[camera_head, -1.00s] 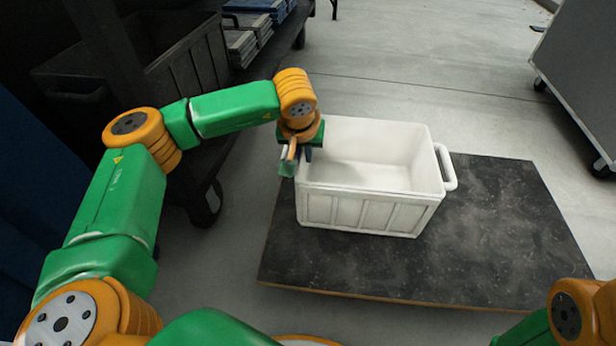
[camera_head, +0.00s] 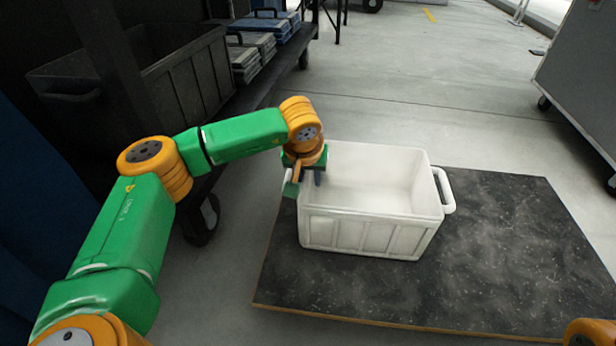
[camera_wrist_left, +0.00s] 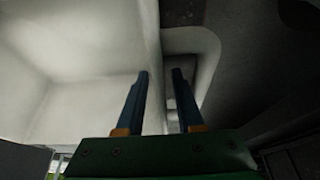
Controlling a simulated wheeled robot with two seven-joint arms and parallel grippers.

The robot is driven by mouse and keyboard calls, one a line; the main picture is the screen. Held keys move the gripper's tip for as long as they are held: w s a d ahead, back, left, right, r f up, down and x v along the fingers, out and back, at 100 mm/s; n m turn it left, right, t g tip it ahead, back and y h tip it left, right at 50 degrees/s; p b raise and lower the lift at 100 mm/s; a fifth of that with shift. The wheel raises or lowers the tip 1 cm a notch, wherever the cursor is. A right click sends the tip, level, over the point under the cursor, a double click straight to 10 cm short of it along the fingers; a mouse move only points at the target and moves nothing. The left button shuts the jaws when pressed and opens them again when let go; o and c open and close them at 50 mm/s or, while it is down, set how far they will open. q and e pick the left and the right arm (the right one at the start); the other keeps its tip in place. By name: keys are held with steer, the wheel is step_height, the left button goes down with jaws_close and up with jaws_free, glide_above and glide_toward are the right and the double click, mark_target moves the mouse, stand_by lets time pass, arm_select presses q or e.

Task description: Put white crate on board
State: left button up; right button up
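The white crate (camera_head: 365,230) stands upright and empty over the left part of the dark board (camera_head: 500,260), and looks to be resting on it. Its right handle (camera_head: 445,190) sticks out over the board. My left gripper (camera_head: 307,182) is at the crate's left end, fingers pointing down. In the left wrist view the fingers (camera_wrist_left: 160,75) are apart, one on the inner side of the crate's end wall (camera_wrist_left: 95,100) and one over the left handle's gap (camera_wrist_left: 195,45). Whether they touch the wall is hard to tell. My right gripper is out of view.
A dark shelf cart with a black bin (camera_head: 185,80) and several stacked cases (camera_head: 265,38) stands at the left, close to my left arm. A grey wheeled case (camera_head: 585,70) stands at the far right. The board's right half and the floor behind it are clear.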

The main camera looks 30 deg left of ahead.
arm_select(q)
steer(key=shift+r, duration=0.3)
steer(key=p+v, duration=0.5)
steer(key=v, duration=0.2)
steer(key=shift+w+r, duration=0.15)
steer(key=shift+r, duration=0.1)
steer(key=p+v, duration=0.2)
steer(key=v, duration=0.1)
steer(key=shift+d+r, duration=0.1)
steer(key=shift+r, duration=0.1)
steer(key=shift+s+r+p, duration=0.3)
steer(key=shift+s+r, duration=0.05)
steer(key=shift+s+d+r, duration=0.1)
